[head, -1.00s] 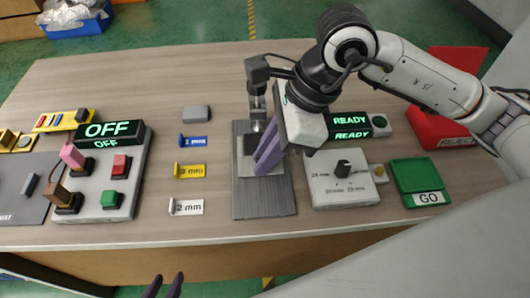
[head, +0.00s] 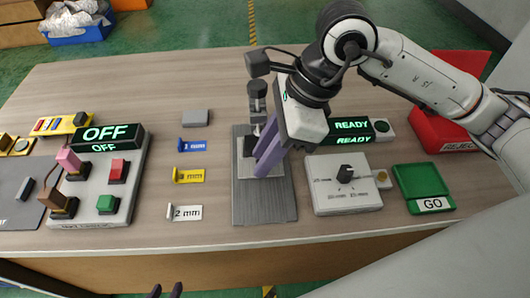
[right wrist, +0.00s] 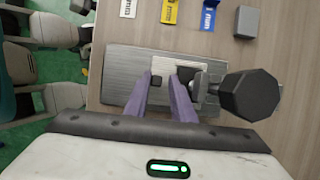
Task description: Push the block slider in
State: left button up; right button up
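The block slider shows as a flat grey plate (head: 265,207) with a lighter square part in its middle, at the centre of the table; the plate also shows in the right wrist view (right wrist: 118,62). My right gripper (head: 257,170) reaches down over this middle part with its purple fingers.
A dark upright post with a knob (head: 257,90) stands behind the plate; its octagonal head is large in the right wrist view (right wrist: 250,97). A dial box (head: 343,190) and a green GO bin (head: 424,187) stand right. Coloured gauge tags (head: 189,175) and a switch panel (head: 95,210) lie left.

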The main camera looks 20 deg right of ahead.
jog(key=p+v, duration=0.1)
jog(key=v, duration=0.9)
jog(key=shift+r, duration=0.15)
